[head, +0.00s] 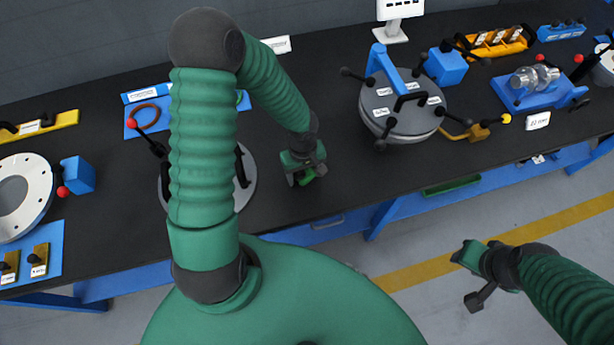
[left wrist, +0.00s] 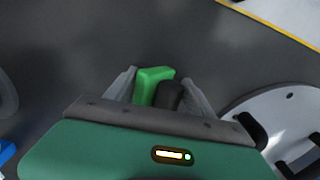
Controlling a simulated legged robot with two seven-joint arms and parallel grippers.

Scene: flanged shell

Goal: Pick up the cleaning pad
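The cleaning pad, a small bright green block with a black part beside it, shows in the left wrist view (left wrist: 152,84) between the two grey fingers of my left gripper (left wrist: 160,86). In the head view my left gripper (head: 306,176) is low over the black tabletop, right of a round grey flanged piece, with a bit of bright green at its fingertips. The fingers stand apart on either side of the pad; whether they press on it is unclear. My right gripper (head: 474,288) is over the floor in front of the table, away from the pad.
The round grey flanged piece (head: 247,185) is partly hidden behind my left arm. A grey flanged shell (head: 405,120) with a blue handle stands to the right. Blue blocks and labelled fixtures line the table (head: 335,150). Dark tabletop is clear around my left gripper.

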